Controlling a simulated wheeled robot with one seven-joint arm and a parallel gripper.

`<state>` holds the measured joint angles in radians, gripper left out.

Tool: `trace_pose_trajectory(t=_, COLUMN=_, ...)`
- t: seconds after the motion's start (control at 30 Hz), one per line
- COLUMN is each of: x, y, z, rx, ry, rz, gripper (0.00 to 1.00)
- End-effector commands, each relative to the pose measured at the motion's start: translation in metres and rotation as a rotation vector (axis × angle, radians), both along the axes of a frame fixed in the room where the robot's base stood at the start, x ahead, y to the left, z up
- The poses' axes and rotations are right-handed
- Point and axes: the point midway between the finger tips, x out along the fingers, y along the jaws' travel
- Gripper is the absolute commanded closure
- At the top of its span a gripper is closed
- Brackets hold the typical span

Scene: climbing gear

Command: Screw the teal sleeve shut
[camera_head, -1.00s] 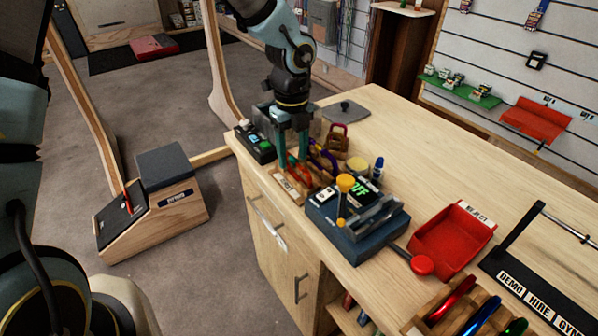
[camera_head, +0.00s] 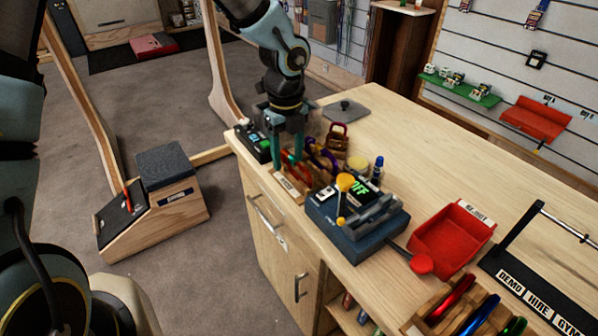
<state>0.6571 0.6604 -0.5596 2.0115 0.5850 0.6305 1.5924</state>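My gripper (camera_head: 287,163) points down over the left end of the workbench. Its two teal-coloured fingers stand apart, with a visible gap between them. The fingertips are just above a small wooden stand (camera_head: 289,188) with a white label. A red carabiner (camera_head: 299,172) stands on it close to the right fingertip; I cannot tell whether they touch. A purple carabiner (camera_head: 322,156) stands just behind and to the right. I cannot make out a teal sleeve apart from the fingers; it may be hidden by them or too small to see.
A dark blue device (camera_head: 345,228) with a yellow knob and green display stands right of the stand. A black box (camera_head: 252,145) is left of my gripper. A red reject tray (camera_head: 452,240) lies further right.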

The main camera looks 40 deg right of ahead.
Motion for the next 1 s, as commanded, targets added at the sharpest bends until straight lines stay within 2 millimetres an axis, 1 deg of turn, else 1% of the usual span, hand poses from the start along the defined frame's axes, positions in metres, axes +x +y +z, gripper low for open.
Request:
trace_pose_trajectory(t=0.1, x=0.000, y=0.001, z=-0.006, rx=0.002, ry=0.001, rz=0.000, gripper=0.45)
trace_pose_trajectory(t=0.63, x=0.000, y=0.001, z=-0.024, rx=0.003, ry=0.001, rz=0.000, gripper=0.45)
trace_pose_trajectory(t=1.0, x=0.000, y=0.001, z=-0.025, rx=0.003, ry=0.001, rz=0.000, gripper=0.45)
